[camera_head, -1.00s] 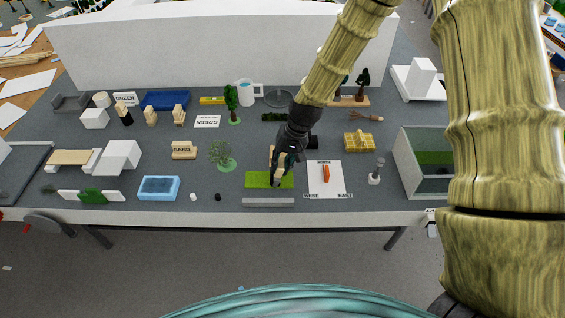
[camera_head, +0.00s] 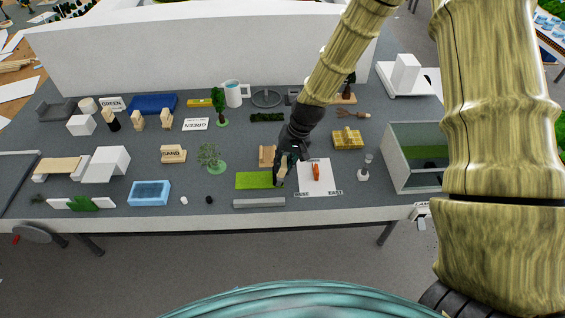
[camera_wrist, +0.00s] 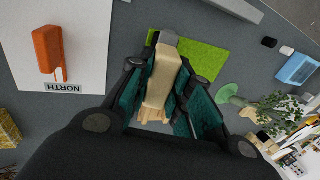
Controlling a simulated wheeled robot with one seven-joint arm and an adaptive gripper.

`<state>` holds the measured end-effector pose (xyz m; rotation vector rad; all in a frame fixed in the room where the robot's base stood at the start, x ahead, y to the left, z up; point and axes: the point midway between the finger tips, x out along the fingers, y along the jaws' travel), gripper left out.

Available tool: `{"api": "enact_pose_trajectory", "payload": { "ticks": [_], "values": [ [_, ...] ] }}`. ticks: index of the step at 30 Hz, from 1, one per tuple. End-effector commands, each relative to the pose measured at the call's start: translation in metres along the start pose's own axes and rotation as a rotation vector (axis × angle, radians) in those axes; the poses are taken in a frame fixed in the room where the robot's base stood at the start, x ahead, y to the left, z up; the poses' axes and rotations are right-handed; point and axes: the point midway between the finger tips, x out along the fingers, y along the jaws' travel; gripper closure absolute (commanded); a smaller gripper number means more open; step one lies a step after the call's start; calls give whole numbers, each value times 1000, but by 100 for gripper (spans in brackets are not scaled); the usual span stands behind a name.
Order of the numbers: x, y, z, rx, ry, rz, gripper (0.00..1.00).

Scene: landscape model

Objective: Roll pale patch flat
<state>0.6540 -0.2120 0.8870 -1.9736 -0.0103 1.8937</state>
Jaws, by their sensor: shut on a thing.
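A green rectangular patch (camera_head: 254,180) lies flat on the grey table near its front edge. It also shows in the wrist view (camera_wrist: 203,58), where I cannot make out a paler part of it. My gripper (camera_head: 284,160) is at the right end of the patch. In the wrist view my gripper (camera_wrist: 160,95) is shut on a pale wooden tool (camera_wrist: 158,85) with a greyish end. That end overlaps the edge of the patch; whether it touches is not clear. The part of the patch under the tool is hidden.
A white sheet (camera_head: 308,181) with an orange piece (camera_head: 316,172) lies right of the patch. A grey bar (camera_head: 259,203) lies in front, a small tree (camera_head: 211,158) stands left, and a wooden block (camera_head: 266,155) sits behind. Bare table lies between the patch and the blue tray (camera_head: 149,193).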

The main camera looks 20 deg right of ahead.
Motion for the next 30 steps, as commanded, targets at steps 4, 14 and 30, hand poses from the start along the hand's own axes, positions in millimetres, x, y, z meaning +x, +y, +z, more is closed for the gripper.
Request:
{"api": "enact_pose_trajectory", "payload": {
  "ticks": [4,14,30],
  "values": [
    [-9,-3,0,0,1,0,100],
    [-33,-10,0,0,1,0,100],
    [-72,-22,-1,0,2,0,100]
  ]
}}
